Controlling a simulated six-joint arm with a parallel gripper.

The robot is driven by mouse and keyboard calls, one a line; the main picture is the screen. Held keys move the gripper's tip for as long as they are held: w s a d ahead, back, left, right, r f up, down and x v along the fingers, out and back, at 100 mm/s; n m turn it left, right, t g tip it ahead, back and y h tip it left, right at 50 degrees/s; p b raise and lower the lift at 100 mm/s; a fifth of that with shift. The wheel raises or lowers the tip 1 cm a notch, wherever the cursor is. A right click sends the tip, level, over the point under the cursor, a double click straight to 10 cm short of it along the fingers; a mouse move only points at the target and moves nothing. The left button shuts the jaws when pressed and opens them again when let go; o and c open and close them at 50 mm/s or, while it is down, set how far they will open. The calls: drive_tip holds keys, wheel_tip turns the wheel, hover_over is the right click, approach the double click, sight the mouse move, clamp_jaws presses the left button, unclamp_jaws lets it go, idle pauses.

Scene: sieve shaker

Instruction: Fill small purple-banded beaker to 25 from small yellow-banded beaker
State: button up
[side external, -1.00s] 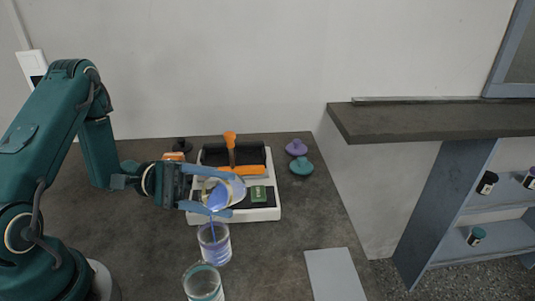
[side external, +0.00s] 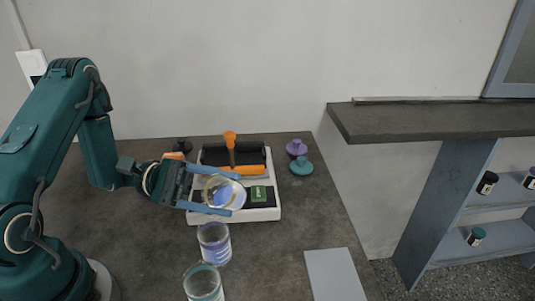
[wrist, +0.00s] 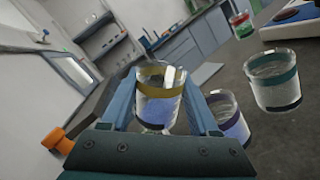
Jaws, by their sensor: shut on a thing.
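My gripper (side external: 234,192) is shut on the small yellow-banded beaker (side external: 222,194), with one finger on each side. The beaker holds blue liquid and is above the table, behind and above the purple-banded beaker. In the wrist view the yellow band shows on the held beaker (wrist: 160,97) between the fingers (wrist: 163,104). The small purple-banded beaker (side external: 214,245) stands upright on the table and contains bluish liquid; its exact level against the marks cannot be read. It also shows in the wrist view (wrist: 229,118), just right of the finger. No stream runs between the beakers.
A teal-banded beaker (side external: 203,284) stands in front of the purple-banded one. Behind my gripper is a white device (side external: 262,214) with an orange handle (side external: 230,141). Purple (side external: 297,148) and teal (side external: 302,165) knobbed items sit behind right. A grey plate (side external: 334,274) lies front right.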

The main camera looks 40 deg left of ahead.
drive_tip(key=shift+w+r+n, duration=0.15)
drive_tip(key=shift+r+n, duration=0.15)
drive_tip(key=shift+n, duration=0.1)
drive_tip(key=shift+w+a+f+n, duration=0.1)
drive_tip(key=shift+w+f+n, duration=0.35)
drive_tip(key=shift+f, duration=0.1)
drive_tip(key=shift+w+a+f+n, duration=0.1)
drive_tip(key=shift+w+f+n, duration=0.2)
drive_tip(key=shift+f+n, duration=0.2)
drive_tip(key=w+n, duration=0.1)
drive_tip(key=w+r+n, duration=0.1)
drive_tip(key=w+r+n+y, duration=0.1)
drive_tip(key=shift+a+n, duration=0.3)
drive_tip(key=shift+n, duration=0.05)
drive_tip(key=shift+w+a+f+n, duration=0.1)
drive_tip(key=shift+w+n, duration=0.25)
drive_tip(key=shift+n, duration=0.15)
drive_tip(key=shift+w+a+f+n, duration=0.1)
drive_tip(key=shift+w+n, duration=0.25)
drive_tip(key=shift+n, duration=0.15)
drive_tip(key=shift+a, duration=0.1)
drive_tip(key=shift+s+r, duration=0.1)
drive_tip(key=shift+s, duration=0.1)
